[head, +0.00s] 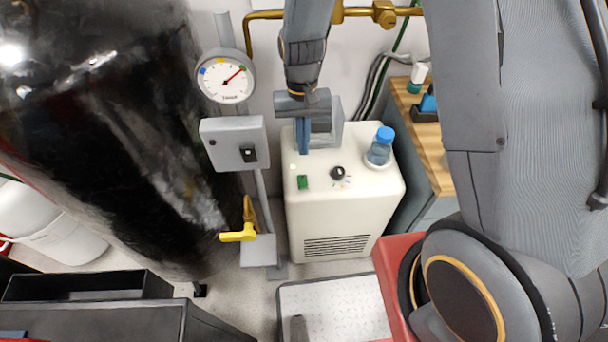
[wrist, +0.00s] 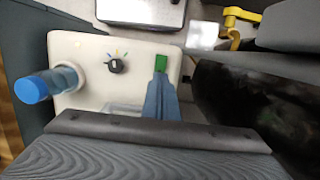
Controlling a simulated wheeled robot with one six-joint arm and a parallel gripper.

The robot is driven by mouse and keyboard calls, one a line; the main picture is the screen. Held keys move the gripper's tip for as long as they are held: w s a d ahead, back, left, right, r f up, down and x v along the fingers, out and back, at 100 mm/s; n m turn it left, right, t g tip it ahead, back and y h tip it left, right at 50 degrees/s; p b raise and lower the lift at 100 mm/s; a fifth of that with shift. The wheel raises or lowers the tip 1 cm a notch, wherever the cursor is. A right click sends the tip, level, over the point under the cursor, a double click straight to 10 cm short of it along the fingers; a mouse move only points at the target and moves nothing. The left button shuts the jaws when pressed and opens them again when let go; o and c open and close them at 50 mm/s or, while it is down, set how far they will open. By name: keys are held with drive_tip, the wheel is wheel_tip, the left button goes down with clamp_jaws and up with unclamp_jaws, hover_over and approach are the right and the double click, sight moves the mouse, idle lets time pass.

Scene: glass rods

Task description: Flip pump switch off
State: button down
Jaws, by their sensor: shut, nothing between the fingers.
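The pump is a cream-white box (head: 345,218) with a vent grille on its front. On its top are a small green switch (head: 303,182) and a black knob (head: 338,173). In the wrist view the green switch (wrist: 161,63) is just beyond my fingertips, with the knob (wrist: 116,65) to its left. My gripper (head: 303,150) points down over the back left part of the pump top, its blue fingers shut and empty. In the wrist view my gripper (wrist: 161,78) lines up with the switch; I cannot tell whether they touch.
A blue-capped bottle (head: 380,148) stands on the pump's right side. Left of the pump are a grey box with a black switch (head: 248,155), a dial gauge (head: 225,76) and a yellow valve handle (head: 238,234). A large black tank (head: 110,150) fills the left.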

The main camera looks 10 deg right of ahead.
sight(304, 185)
drive_tip(key=f+p, duration=0.1)
drive_tip(key=f, duration=0.3)
drive_tip(key=s+f+p, duration=0.1)
drive_tip(key=f, duration=0.3)
drive_tip(key=s+f+p, duration=0.1)
drive_tip(key=f, duration=0.2)
drive_tip(key=shift+f, duration=0.4)
drive_tip(key=shift+s+f, duration=0.15)
drive_tip(key=shift+f, duration=0.1)
drive_tip(key=shift+w+r+b, duration=0.1)
drive_tip(key=shift+w+b, duration=0.25)
drive_tip(key=shift+w, duration=0.6)
drive_tip(key=shift+r, duration=0.15)
